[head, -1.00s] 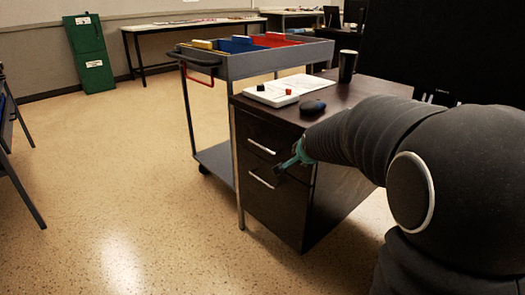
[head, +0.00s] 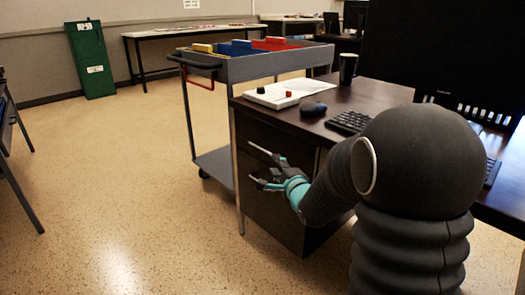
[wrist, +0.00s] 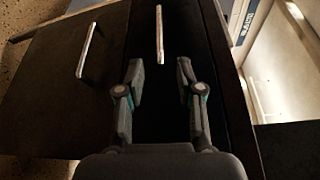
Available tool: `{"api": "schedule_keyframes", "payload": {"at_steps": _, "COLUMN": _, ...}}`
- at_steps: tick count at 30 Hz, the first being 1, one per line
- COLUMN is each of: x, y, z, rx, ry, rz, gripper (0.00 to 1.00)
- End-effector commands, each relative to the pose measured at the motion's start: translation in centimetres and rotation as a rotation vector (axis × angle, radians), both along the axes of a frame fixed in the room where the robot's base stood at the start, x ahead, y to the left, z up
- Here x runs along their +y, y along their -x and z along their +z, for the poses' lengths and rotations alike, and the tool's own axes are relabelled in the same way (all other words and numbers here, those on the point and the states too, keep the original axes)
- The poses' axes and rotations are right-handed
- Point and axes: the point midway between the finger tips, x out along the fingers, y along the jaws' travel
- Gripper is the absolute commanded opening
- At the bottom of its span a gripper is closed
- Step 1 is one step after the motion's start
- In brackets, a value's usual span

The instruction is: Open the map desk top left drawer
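The dark desk (head: 375,98) has a drawer unit under its left end, with a bar handle on each of two stacked drawers. The upper drawer's handle (head: 259,149) shows in the head view. It also shows in the wrist view as a pale bar handle (wrist: 159,35), beyond the fingertips and roughly between their lines. The other handle (wrist: 86,50) lies left of the fingers there. My gripper (head: 268,172) is in front of the drawer fronts, its fingers apart. In the wrist view my gripper (wrist: 160,82) is open and empty. The drawers look closed.
A grey cart (head: 250,66) with coloured files stands just behind the desk's left end. A black cup (head: 347,67), a mouse (head: 313,109) and a keyboard (head: 348,122) are on the desktop. The floor (head: 120,190) to the left is clear.

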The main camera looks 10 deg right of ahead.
Motion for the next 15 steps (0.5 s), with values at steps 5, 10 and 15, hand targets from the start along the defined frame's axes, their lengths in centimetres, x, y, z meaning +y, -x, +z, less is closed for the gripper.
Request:
{"api": "schedule_keyframes", "payload": {"at_steps": 5, "x": 0.6, "y": -2.8, "z": -0.2, "rx": 0.000, "ry": 0.002, "rz": 0.001, "gripper": 0.36}}
{"api": "schedule_keyframes", "payload": {"at_steps": 10, "x": 1.2, "y": -6.0, "z": -0.5, "rx": 0.000, "ry": 0.003, "rz": 0.000, "gripper": 0.36}}
{"api": "schedule_keyframes", "payload": {"at_steps": 15, "x": 1.8, "y": -9.0, "z": -0.7, "rx": 0.000, "ry": 0.003, "rz": 0.000, "gripper": 0.36}}
